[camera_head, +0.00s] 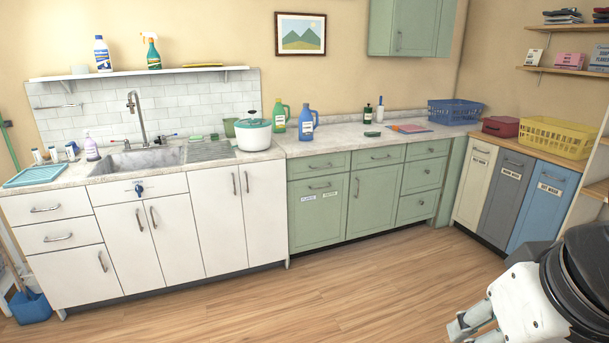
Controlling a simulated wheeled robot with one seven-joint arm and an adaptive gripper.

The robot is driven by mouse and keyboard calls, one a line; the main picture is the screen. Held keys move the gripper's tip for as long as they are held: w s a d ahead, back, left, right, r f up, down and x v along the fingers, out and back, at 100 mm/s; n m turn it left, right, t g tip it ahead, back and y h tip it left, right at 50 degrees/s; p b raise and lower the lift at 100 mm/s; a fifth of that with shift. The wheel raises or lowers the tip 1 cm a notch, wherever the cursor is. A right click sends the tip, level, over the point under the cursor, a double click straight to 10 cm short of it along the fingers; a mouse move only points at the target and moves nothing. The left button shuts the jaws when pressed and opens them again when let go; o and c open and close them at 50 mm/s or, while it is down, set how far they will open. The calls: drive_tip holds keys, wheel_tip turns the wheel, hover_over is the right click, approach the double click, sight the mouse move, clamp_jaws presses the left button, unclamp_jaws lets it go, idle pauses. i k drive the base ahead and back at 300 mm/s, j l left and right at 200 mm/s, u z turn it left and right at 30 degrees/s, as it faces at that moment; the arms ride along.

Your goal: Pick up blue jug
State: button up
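The blue jug (307,127) stands upright on the pale countertop (345,138), right of centre-left, with a handle on its right side and a white label. A green jug (279,118) stands close behind it to the left. My gripper (472,328) is at the bottom right, low over the wooden floor and far from the blue jug. It is partly cut off by the frame edge, and I cannot tell how far its fingers are apart. Nothing is seen held in it.
A white pot with a green lid (253,132) stands left of the jugs. Green cabinets (375,195) front the counter below them. The wooden floor (330,290) in front is clear.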

sight(306, 128)
drive_tip(key=i+j+z, duration=0.1)
drive_tip(key=i, duration=1.85)
drive_tip(key=i+l, duration=0.1)
drive_tip(key=i, duration=0.95)
drive_tip(key=i+u, duration=0.1)
drive_tip(key=i, duration=1)
drive_tip(key=l, duration=0.1)
